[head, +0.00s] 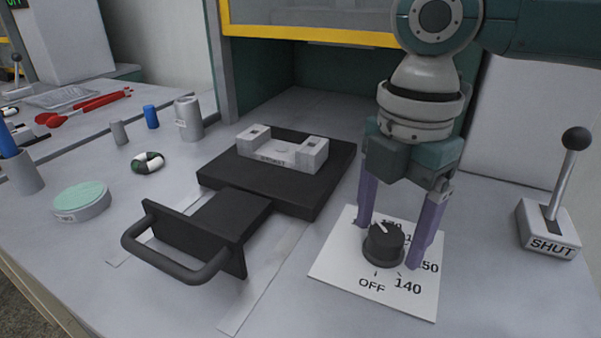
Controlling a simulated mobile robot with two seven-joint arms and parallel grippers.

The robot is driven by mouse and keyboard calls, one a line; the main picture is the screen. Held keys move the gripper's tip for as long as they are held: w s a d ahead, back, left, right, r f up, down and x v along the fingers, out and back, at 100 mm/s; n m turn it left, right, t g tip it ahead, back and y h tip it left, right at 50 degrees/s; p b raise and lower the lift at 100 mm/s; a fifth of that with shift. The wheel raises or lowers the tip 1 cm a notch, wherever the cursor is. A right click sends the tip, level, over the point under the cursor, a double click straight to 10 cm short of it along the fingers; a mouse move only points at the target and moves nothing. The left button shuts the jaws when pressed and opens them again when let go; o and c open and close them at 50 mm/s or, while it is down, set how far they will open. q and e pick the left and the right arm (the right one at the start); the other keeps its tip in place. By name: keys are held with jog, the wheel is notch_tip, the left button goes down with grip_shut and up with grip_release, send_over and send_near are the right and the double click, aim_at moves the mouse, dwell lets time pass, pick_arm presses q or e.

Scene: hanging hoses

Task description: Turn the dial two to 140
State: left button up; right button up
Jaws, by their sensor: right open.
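The dial (384,246) is a black round knob on a white plate (335,262) at the right of the bench. The plate carries printed marks; OFF, 140 and part of 150 show, and 170 is partly hidden. A white pointer line on the knob points up and left, toward the 170 side, away from 140. My right gripper (391,243) reaches down from above with its two purple fingers on either side of the knob. It is open; I cannot tell whether a finger touches the knob. My left gripper is not in view.
A black sliding tray with a handle (185,271) and a grey bracket (283,152) lies left of the dial. A lever on a SHUT block (549,229) stands to the right. A round tin (81,202) and cylinders (188,118) stand further left.

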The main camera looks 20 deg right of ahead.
grip_shut()
dwell(0.7)
